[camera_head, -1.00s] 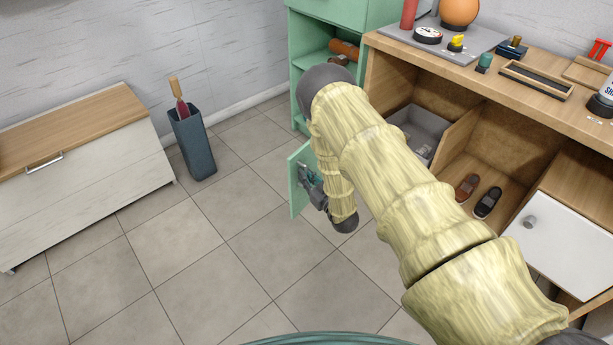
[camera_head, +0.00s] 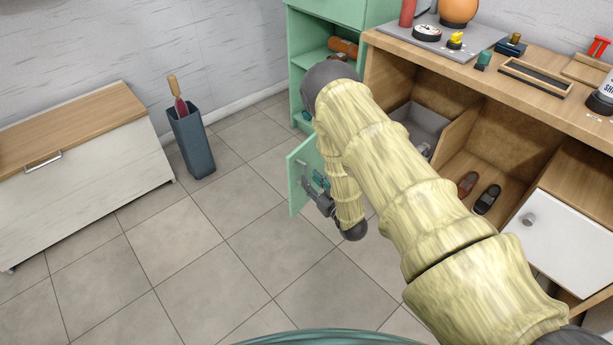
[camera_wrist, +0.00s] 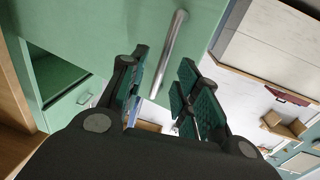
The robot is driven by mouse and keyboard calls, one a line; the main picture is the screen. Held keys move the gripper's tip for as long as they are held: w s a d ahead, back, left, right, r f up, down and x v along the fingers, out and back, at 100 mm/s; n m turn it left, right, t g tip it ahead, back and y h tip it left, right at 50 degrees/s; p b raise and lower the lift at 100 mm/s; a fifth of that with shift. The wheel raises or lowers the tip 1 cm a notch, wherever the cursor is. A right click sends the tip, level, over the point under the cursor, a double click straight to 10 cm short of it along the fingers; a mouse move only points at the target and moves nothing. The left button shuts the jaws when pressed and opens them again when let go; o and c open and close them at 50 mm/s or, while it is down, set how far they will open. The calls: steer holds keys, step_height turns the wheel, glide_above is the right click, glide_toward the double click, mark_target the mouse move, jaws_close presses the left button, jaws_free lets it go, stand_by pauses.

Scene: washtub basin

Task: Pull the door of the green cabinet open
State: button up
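The green cabinet (camera_head: 346,12) stands by the wall at the top middle. Its green door (camera_head: 294,192) stands swung out from the cabinet; my arm hides the hinge side and much of the lower opening. The door has a metal bar handle (camera_wrist: 169,52), also seen in the head view (camera_head: 303,166). My gripper (camera_wrist: 164,82) is open, its teal finger pads spread apart. The handle lies just ahead of the pads, roughly between them in the picture; I see no grip on it. In the head view my gripper (camera_head: 320,187) is beside the door's face, partly hidden by my arm.
A wooden workbench (camera_head: 470,75) with items on top stands right of the cabinet. A blue-grey bin (camera_head: 193,145) stands left of the door, and a low white cabinet (camera_head: 85,165) is at far left. The tiled floor between is clear.

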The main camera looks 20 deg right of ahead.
steer(key=v, duration=0.7)
steer(key=shift+s, duration=0.3)
steer(key=shift+s+d, duration=0.1)
steer(key=s+f+m+g+h, duration=0.35)
steer(key=s+f+g, duration=0.55)
steer(key=s, duration=0.6)
steer(key=s+a+r+g+h, duration=0.15)
steer(key=s+g, duration=0.25)
steer(key=s, duration=0.9)
steer(key=s+a+g, duration=0.3)
steer(key=s+g, duration=0.2)
steer(key=s, duration=0.8)
step_height(320, 180, up, 31)
steer(key=p, duration=3.2)
steer(key=shift+w+d+t, duration=0.2)
steer(key=shift+d+t, duration=0.05)
steer(key=shift+t, duration=0.05)
